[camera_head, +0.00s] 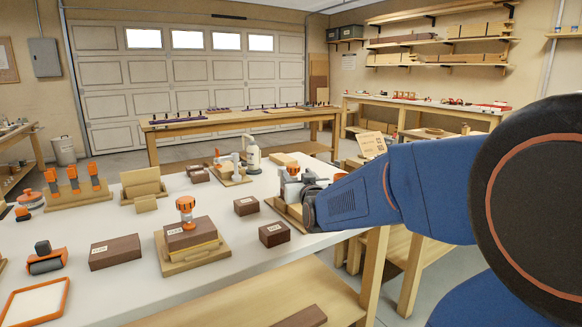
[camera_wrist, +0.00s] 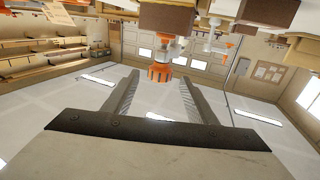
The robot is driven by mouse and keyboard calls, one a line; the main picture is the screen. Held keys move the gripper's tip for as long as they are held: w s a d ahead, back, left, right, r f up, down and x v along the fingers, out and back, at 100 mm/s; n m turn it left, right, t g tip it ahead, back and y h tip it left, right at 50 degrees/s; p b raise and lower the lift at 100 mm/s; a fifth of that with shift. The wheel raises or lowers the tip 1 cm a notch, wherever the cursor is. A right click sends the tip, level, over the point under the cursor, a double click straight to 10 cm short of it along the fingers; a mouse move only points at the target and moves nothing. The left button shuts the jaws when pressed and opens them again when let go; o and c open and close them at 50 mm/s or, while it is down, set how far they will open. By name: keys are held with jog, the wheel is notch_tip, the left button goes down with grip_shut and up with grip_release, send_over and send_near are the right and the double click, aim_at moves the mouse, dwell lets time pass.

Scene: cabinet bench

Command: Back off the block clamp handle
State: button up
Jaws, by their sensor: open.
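The block clamp with an orange ribbed handle (camera_head: 292,171) stands on a wooden base (camera_head: 285,212) at the table's right edge. In the wrist view, which is upside down, the handle (camera_wrist: 160,72) shows with a pale stem and a brown block (camera_wrist: 165,18). My gripper (camera_head: 309,203) is close to the right side of this clamp and hides part of it. In the wrist view my gripper (camera_wrist: 158,78) is open, with the handle framed between the two fingertips. The fingers look apart from it; how deep it sits between them I cannot tell.
A second orange-handled fixture (camera_head: 186,204) stands nearer on the table, and a white toggle clamp (camera_head: 232,168) stands farther left. Loose brown blocks (camera_head: 274,234) (camera_head: 246,205) lie between them. A cardboard box (camera_head: 372,144) is behind my arm.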

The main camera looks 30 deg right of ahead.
aim_at(291, 165)
jog(key=x, duration=0.9)
jog(key=shift+w+d, duration=0.15)
jog(key=shift+w, duration=0.15)
jog(key=c, duration=1.1)
